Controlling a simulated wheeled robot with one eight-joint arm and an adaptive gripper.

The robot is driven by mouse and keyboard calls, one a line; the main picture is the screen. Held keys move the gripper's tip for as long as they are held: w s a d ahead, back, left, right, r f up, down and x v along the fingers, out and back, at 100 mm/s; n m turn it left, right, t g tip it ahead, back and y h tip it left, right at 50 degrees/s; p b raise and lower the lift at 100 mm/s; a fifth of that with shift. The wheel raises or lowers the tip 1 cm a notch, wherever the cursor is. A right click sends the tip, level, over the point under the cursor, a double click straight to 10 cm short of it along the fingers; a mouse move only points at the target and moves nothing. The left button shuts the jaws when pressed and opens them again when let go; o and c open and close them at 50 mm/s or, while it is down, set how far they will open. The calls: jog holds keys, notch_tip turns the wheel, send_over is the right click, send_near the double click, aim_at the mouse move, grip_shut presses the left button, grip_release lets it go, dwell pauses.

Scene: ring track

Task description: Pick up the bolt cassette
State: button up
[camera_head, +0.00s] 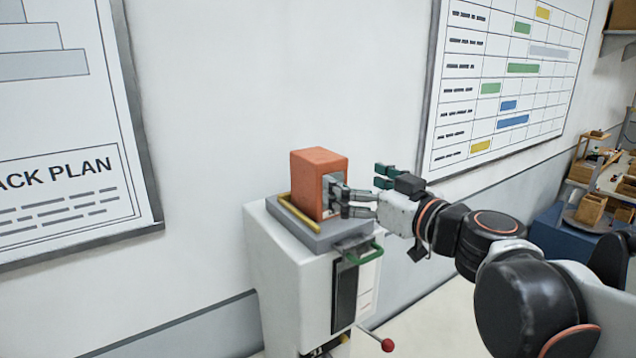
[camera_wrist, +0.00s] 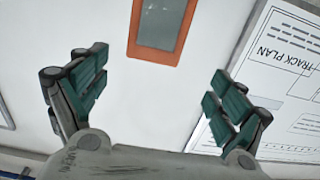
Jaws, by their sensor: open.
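The bolt cassette appears to be the orange box (camera_head: 310,180) with a grey front panel, upright on the grey top of a white cabinet in the head view. In the wrist view its orange frame and grey panel (camera_wrist: 160,25) show at the top, between and beyond my fingers. My gripper (camera_head: 362,190) is at the right of the box. Its green-padded fingers are spread wide in the wrist view (camera_wrist: 160,85), with nothing between the tips. In the head view one finger overlaps the box's front edge; I cannot tell if it touches.
The wall stands close behind. A blue bench (camera_head: 565,235) with wooden boxes is at the right.

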aim_at(331, 168)
jog(key=p+x, duration=0.1)
jog(key=x, duration=0.6)
jog(key=shift+w+a+r, duration=0.1)
jog(key=shift+w+a, duration=0.05)
jog(key=shift+w, duration=0.25)
jog(key=shift+w+d+p+x, duration=0.15)
jog(key=shift+p+x, duration=0.15)
jog(key=shift+x, duration=1)
jog(key=shift+w+d+p+x, duration=0.15)
jog(key=shift+p+x, duration=0.15)
jog(key=shift+x, duration=0.95)
jog(key=shift+w+a, duration=0.2)
jog(key=shift+a, duration=0.1)
jog(key=shift+c, duration=0.6)
jog(key=c, duration=1.2)
jog(key=shift+c, duration=0.2)
